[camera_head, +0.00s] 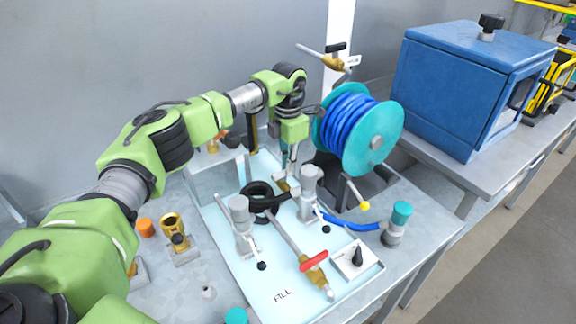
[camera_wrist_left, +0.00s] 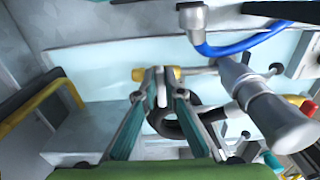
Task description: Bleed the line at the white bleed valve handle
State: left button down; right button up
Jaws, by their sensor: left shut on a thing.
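My left gripper (camera_head: 291,182) reaches down over the back of the pale board, behind the grey cylinders. In the left wrist view its two fingers (camera_wrist_left: 159,98) close around a small white-grey handle (camera_wrist_left: 159,77) beside a brass valve body (camera_wrist_left: 139,74). The brass also shows beside the fingertips in the head view (camera_head: 282,186). The gripper hides most of the handle in the head view, so its angle cannot be told. My right gripper is in neither view.
A black hose coil (camera_head: 256,204) and grey cylinders (camera_head: 311,180) crowd the fingers. A blue hose reel (camera_head: 371,142) stands to the right. A red-handled valve (camera_head: 314,262) is at the board's front near the "FILL" label. A blue cabinet (camera_head: 450,90) stands back right.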

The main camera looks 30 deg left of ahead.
pick_arm(q)
jog(key=c, duration=2.1)
grip_release()
jog(key=shift+c, duration=0.2)
notch_tip(320, 180, up, 12)
